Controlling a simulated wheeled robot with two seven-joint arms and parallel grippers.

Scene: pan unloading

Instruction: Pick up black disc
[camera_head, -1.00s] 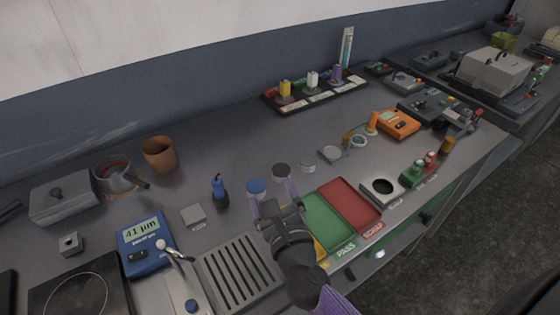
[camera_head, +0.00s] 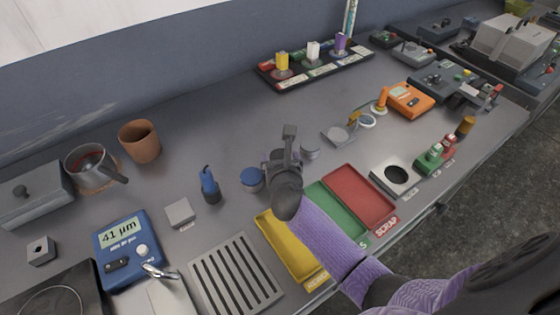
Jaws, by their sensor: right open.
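The black disc is hidden now; my right gripper (camera_head: 281,156) covers the spot on the grey bench where a dark-topped disc stood between a blue disc (camera_head: 252,179) and a silver disc (camera_head: 310,148). My right gripper is open, above that spot, with the arm reaching in from the lower right. I cannot tell whether its fingers are around the disc or only above it. The blue disc is just left of the gripper and the silver disc just right of it. My left gripper is not in view.
Yellow (camera_head: 286,250), green (camera_head: 334,212) and red (camera_head: 357,192) trays lie at the bench's front, partly under my arm. A slotted grey plate (camera_head: 236,275) and a blue gauge (camera_head: 128,252) are on the left. A block rack (camera_head: 315,66) stands at the back. The bench's middle back is clear.

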